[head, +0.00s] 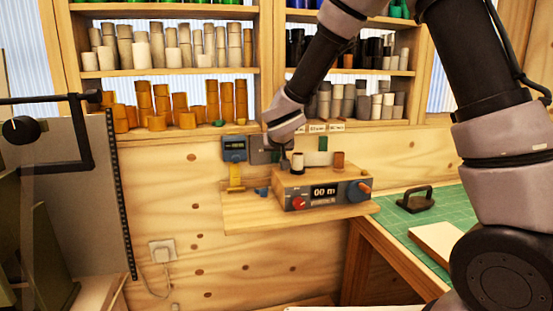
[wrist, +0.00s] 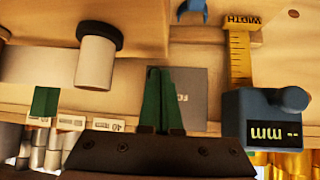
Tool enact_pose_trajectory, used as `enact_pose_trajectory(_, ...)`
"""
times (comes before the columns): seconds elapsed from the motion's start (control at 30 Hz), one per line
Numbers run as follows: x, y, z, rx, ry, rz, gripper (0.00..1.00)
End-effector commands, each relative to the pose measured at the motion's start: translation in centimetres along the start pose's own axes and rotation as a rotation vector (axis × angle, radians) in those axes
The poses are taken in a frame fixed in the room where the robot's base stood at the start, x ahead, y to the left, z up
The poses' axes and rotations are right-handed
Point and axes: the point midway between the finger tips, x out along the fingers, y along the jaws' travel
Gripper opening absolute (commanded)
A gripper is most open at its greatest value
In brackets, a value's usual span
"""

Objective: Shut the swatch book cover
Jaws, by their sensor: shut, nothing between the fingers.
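A flat grey panel with partly hidden lettering (wrist: 190,92) stands against the wooden wall; it looks like the swatch book cover. It also shows in the head view (head: 261,153), left of my gripper. I cannot tell how far open it is. My gripper (wrist: 154,72) shows in the wrist view as two green fingers pressed together, with nothing between them. They overlap the panel's left side there; contact is unclear. In the head view my gripper (head: 285,163) points down behind the counter box, its tips partly hidden. A small green piece (wrist: 45,101) is on the wall, also in the head view (head: 323,145).
A blue width gauge (head: 235,149) with yellow tape hangs at the left. Shelves of rolls (head: 180,45) are above; a green mat (head: 430,222) lies at the right.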

Motion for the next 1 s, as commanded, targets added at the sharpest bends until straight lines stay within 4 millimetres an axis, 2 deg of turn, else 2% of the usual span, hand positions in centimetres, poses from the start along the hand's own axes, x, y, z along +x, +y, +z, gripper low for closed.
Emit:
enact_pose_trajectory(0.4,-7.7,0.1,-0.2,0.003,0.003,-0.001,0.0)
enact_pose_trajectory(0.57,-9.6,0.1,-0.3,0.003,0.004,0.0,0.0)
enact_pose_trajectory(0.67,-10.3,0.9,-0.5,0.01,0.003,0.013,0.0)
enact_pose_trajectory(0.77,-11.5,4.0,-1.4,0.043,0.0,0.065,0.0)
enact_pose_trajectory(0.87,-13.9,9.7,-2.1,0.105,-0.021,0.153,0.0)
enact_pose_trajectory(0.9,-15.3,12.3,-2.2,0.139,-0.037,0.192,0.0)
enact_pose_trajectory(1.0,-19.4,18.5,-1.1,0.231,-0.1,0.266,0.0)
